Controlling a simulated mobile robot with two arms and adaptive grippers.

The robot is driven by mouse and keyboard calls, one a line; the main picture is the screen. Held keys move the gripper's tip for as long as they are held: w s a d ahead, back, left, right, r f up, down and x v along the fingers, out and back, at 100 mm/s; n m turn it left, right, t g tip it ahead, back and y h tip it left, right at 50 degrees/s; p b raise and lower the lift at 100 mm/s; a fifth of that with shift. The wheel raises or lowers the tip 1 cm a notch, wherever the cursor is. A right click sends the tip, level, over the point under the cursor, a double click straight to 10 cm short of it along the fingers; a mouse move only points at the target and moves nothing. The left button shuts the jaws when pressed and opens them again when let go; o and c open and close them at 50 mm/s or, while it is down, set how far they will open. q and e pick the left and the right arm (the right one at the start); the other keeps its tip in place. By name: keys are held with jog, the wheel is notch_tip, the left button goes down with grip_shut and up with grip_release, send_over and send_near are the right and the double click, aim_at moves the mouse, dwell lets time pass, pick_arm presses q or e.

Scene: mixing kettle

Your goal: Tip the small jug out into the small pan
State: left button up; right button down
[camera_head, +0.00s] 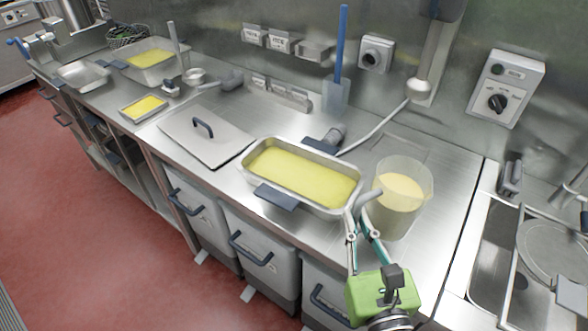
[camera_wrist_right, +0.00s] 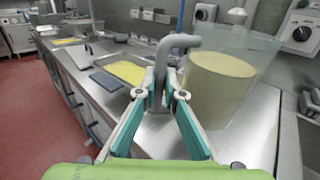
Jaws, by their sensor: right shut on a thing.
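A clear jug (camera_head: 386,215) with pale yellow contents is upright at the right end of the steel counter. I cannot tell whether its base touches the counter. My right gripper (camera_head: 361,218) is shut on the jug's grey handle, which also shows between the fingers in the right wrist view (camera_wrist_right: 166,65). A steel pan (camera_head: 257,194) of yellow contents with dark handles sits just left of the jug. A smaller steel pan (camera_head: 124,112), also with yellow in it, sits farther left. My left gripper is not in view.
A flat steel lid (camera_head: 190,148) with a dark handle lies left of the nearer pan. A larger yellow-filled tray (camera_head: 135,72) is at the back left. A blue-handled paddle (camera_head: 340,60) stands by the wall. A sink (camera_head: 500,250) is at the right.

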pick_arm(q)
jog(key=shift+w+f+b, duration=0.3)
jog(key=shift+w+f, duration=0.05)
pick_arm(e)
jog(key=w+a+r+n+g+y, duration=0.1)
jog(key=a+r+n+y, duration=0.1)
jog(key=a, duration=0.8)
jog(key=w+a+r+n+g+y, duration=0.1)
jog(key=a+r+n+g+y, duration=0.1)
jog(key=a+y, duration=0.4)
jog(key=a+r+n, duration=0.1)
jog(key=a+n, duration=0.1)
jog(key=a, duration=0.3)
jog(key=shift+a+g+y, duration=0.3)
jog(key=shift+y, duration=0.1)
jog(key=shift+r, duration=0.15)
